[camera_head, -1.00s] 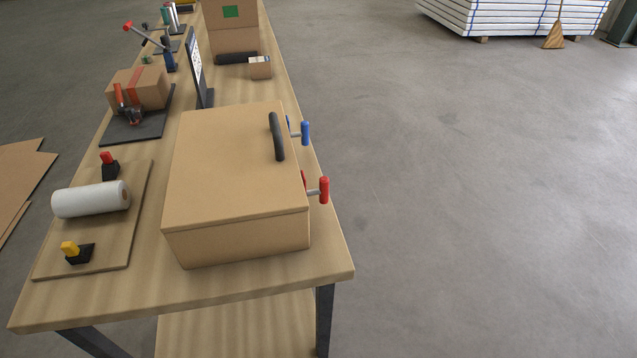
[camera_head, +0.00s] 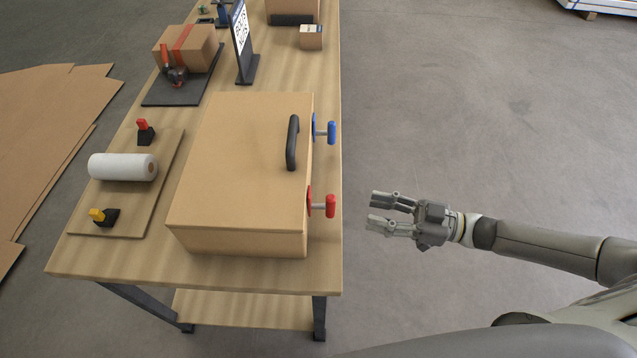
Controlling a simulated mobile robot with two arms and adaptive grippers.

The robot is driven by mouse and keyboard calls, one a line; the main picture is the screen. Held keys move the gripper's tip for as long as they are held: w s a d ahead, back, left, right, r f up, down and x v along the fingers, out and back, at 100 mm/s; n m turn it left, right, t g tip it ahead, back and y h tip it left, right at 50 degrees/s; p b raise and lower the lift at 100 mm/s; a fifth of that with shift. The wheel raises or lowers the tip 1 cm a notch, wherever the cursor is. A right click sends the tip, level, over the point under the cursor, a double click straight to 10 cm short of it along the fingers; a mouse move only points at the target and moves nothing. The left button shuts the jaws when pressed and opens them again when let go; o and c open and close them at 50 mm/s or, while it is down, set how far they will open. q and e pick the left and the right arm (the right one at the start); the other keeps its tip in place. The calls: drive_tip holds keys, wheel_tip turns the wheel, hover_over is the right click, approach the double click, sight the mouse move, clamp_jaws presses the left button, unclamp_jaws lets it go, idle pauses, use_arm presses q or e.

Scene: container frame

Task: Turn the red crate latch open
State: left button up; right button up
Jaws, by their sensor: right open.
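The tan crate (camera_head: 235,165) stands on the wooden table with its lid shut and a black handle (camera_head: 292,142) on top. The red latch (camera_head: 329,206) sticks out of the crate's right side, near its front corner. The blue latch (camera_head: 330,132) sticks out of the same side, farther back. My right gripper (camera_head: 372,211) is open and empty. It is to the right of the red latch, apart from it, with its fingers pointing left toward it. My left gripper is not in view.
The wooden table (camera_head: 110,262) carries a board with a white roll (camera_head: 123,167), a taped box (camera_head: 186,46) on a dark mat, a sign (camera_head: 241,40) and a small box (camera_head: 311,37). The floor right of the table is clear. Cardboard sheets (camera_head: 40,140) lie at left.

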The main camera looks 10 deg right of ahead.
sight(330, 203)
drive_tip(key=p+x, duration=0.1)
drive_tip(key=x, duration=0.2)
drive_tip(key=p+x, duration=0.1)
drive_tip(key=x, duration=0.2)
drive_tip(key=r+p+x, duration=0.1)
drive_tip(key=x, duration=0.3)
drive_tip(key=shift+s+a, duration=0.1)
drive_tip(key=shift+s, duration=0.15)
drive_tip(key=shift+w+a+f, duration=0.1)
drive_tip(key=shift+w+a, duration=0.1)
drive_tip(key=shift+a, duration=0.25)
clamp_jaws()
